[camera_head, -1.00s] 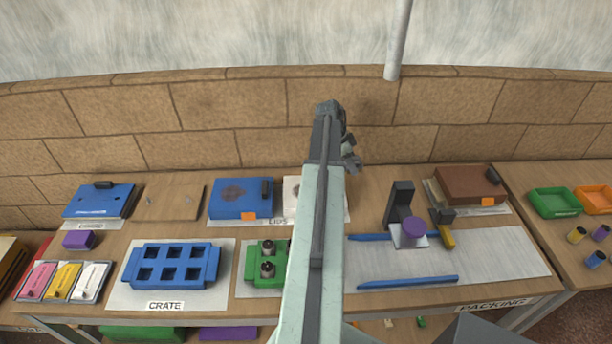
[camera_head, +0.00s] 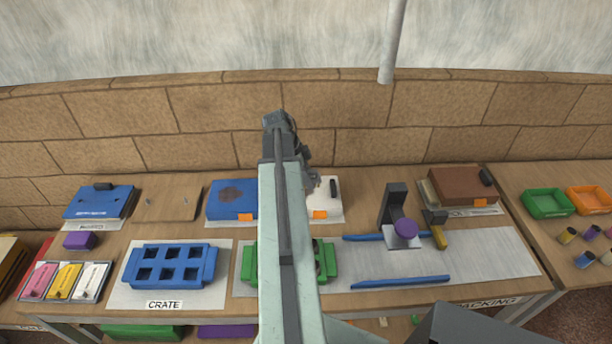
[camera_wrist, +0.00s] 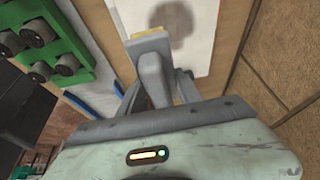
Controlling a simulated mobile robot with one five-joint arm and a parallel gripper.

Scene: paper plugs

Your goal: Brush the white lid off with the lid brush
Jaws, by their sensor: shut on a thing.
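The white lid (camera_head: 332,205) lies at the back of the table, partly hidden by my arm, with a dark handle and an orange tag. In the wrist view the white lid (camera_wrist: 205,42) shows a brown, dusty smudge. My gripper (camera_wrist: 158,95) is shut on the lid brush (camera_wrist: 152,72), which has a grey handle and tan bristles. The bristles are over the white lid, just left of the smudge in the wrist view; whether they touch it I cannot tell. In the head view my gripper (camera_head: 305,165) is near the lid's left side; the brush is not clear there.
A blue lid (camera_head: 222,200) with a brown smudge lies left of the white one. A green tray (camera_head: 328,262) with plugs (camera_wrist: 38,30) is in front. A blue crate (camera_head: 170,267) stands left. A brick wall (camera_head: 200,120) runs behind.

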